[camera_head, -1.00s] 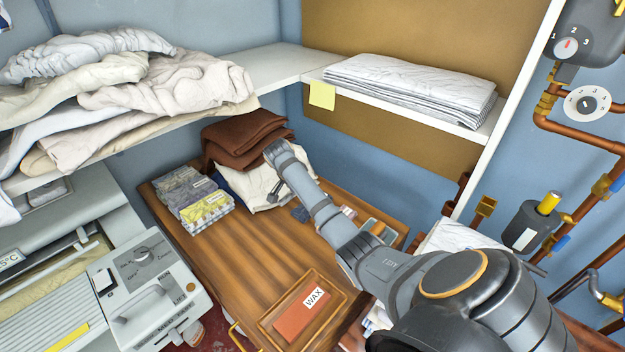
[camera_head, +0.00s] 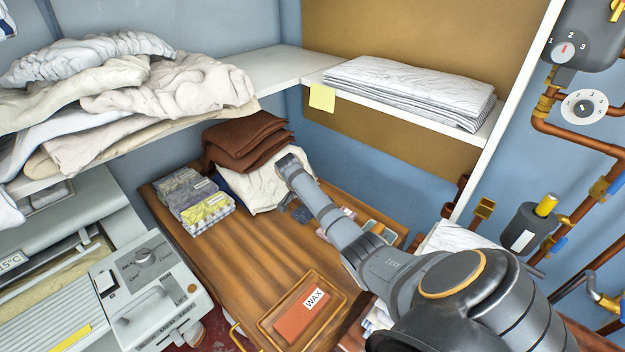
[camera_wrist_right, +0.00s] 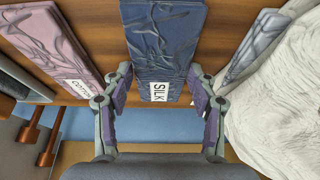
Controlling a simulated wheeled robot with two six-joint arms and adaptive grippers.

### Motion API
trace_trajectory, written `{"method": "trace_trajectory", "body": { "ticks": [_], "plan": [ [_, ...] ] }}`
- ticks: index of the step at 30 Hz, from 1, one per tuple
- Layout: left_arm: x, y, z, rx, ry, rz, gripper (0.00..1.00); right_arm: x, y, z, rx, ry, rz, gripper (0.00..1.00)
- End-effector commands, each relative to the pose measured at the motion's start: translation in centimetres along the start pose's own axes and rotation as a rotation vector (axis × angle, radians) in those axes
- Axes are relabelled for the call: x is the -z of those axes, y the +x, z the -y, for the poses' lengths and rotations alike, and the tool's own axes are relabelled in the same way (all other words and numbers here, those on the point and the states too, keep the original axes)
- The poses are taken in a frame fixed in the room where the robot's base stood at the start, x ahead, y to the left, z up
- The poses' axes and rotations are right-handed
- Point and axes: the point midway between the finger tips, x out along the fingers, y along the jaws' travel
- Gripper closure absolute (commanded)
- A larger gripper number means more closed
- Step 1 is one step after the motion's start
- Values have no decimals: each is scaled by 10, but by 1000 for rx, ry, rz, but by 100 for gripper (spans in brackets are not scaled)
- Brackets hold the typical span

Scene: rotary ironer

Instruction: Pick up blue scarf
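The blue scarf is a dark blue folded cloth (camera_wrist_right: 165,35) with a "SILK" label, at the top centre of the right wrist view. My left gripper is not in view.
A pink cloth labelled "COTTON" (camera_wrist_right: 50,40) lies left of the scarf, and a grey-blue cloth (camera_wrist_right: 258,40) and white cloth (camera_wrist_right: 285,95) lie right. Brown folded cloths (camera_head: 240,142), packets (camera_head: 190,195) and a wax tray (camera_head: 303,312) share the wooden top (camera_head: 235,250). A shelf (camera_head: 285,62) is above.

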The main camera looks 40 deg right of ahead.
Motion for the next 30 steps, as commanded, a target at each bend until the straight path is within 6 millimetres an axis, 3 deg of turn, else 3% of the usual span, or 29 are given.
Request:
{"method": "trace_trajectory", "body": {
  "ticks": [1,4,13,17,20,29,30],
  "plan": [
    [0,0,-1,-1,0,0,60,0,0,0,-1,0,0,54],
    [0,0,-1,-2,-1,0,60,0,0,0,-1,0,0,68],
    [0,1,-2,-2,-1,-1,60,1,-2,0,0,0,0,69],
    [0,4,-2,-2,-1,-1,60,6,-13,1,2,1,-1,69],
    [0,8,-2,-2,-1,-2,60,13,-30,1,5,1,-1,69],
    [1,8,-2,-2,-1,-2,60,1,-100,-36,4,-1,-2,69],
    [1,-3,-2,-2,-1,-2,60,-4,-111,-44,0,-4,0,69]
  ]
}}
